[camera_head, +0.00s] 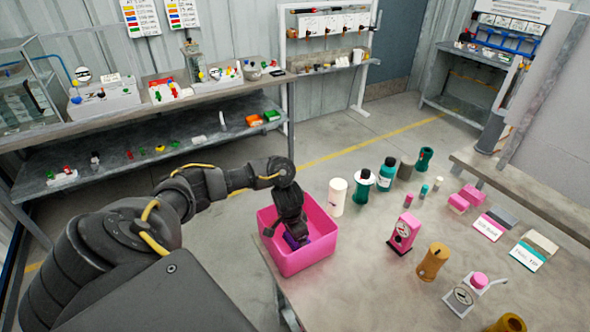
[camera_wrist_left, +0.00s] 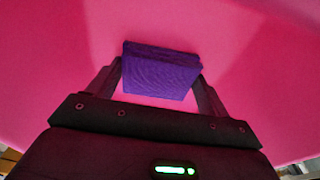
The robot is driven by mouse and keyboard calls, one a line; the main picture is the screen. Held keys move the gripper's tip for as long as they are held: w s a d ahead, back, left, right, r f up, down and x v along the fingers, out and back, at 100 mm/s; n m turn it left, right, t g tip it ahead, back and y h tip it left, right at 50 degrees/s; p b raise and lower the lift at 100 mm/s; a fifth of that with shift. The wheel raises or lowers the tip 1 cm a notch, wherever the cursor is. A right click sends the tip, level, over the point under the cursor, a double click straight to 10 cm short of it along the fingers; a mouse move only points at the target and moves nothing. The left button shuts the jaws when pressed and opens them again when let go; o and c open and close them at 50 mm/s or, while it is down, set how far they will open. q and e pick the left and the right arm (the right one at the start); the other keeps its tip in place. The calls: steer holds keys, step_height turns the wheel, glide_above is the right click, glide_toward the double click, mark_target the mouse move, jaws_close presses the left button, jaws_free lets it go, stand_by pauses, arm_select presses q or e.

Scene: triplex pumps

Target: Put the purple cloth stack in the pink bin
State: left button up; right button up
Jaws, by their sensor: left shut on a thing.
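The purple cloth stack (camera_wrist_left: 160,72) is between the two fingers of my left gripper (camera_wrist_left: 160,80) in the left wrist view, and the gripper is shut on it. In the head view a bit of the purple cloth stack (camera_head: 294,242) shows under my left gripper (camera_head: 295,232), inside the pink bin (camera_head: 308,259). The bin's pink inside fills the wrist view behind the cloth. I cannot tell whether the cloth touches the bin's floor. My right gripper is not in view.
The bin stands at the left edge of a grey table (camera_head: 370,290). Right of it are a white cylinder (camera_head: 337,196), a teal bottle (camera_head: 362,188), a pink gauge block (camera_head: 404,233) and a tan part (camera_head: 433,262). A shelf (camera_head: 150,125) with small parts lines the back wall.

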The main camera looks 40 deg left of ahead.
mark_target(291, 240)
arm_select(q)
steer(key=o, duration=0.9)
steer(key=shift+f, duration=0.15)
steer(key=shift+r, duration=0.5)
steer(key=r+p, duration=0.1)
steer(key=r, duration=0.2)
steer(key=s+r+p, duration=0.1)
steer(key=r+p, duration=0.1)
steer(key=r, duration=0.2)
steer(key=r+p, duration=0.1)
steer(key=r, duration=0.3)
steer(key=shift+s+a+r, duration=0.15)
steer(key=shift+s+a, duration=0.05)
steer(key=shift+a, duration=0.05)
